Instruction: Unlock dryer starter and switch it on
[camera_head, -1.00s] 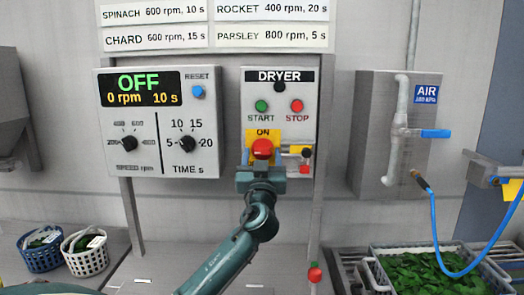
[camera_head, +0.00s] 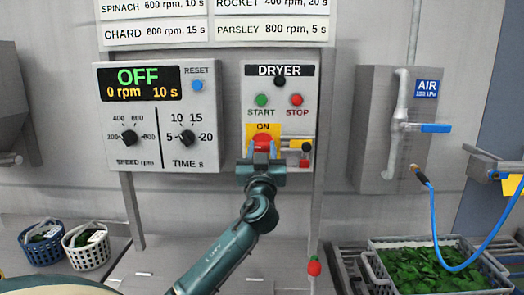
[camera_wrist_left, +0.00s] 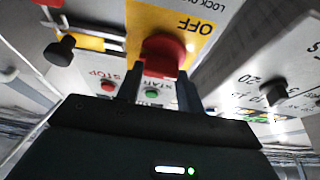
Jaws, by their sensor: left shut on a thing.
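The dryer starter box (camera_head: 249,95) has a green START button (camera_head: 261,100), a red STOP button (camera_head: 296,100) and a dark lamp (camera_head: 279,81). Below them a red switch knob (camera_head: 263,141) sits on a yellow plate marked ON above it; the wrist view shows OFF beside the knob (camera_wrist_left: 165,52). My left gripper (camera_head: 262,152) is shut on the knob from below, a finger on each side. A yellow and black fitting with a black knob (camera_head: 306,147) and a red part (camera_head: 304,163) is just right of the switch. My right gripper is not in view.
A control panel (camera_head: 108,160) left of the starter reads OFF, 0 rpm, 10 s. An air valve (camera_head: 435,128) and blue hose (camera_head: 436,225) are right. Baskets (camera_head: 88,258) stand lower left, a crate of greens (camera_head: 380,268) lower right. A red-topped object (camera_head: 314,267) is below the starter.

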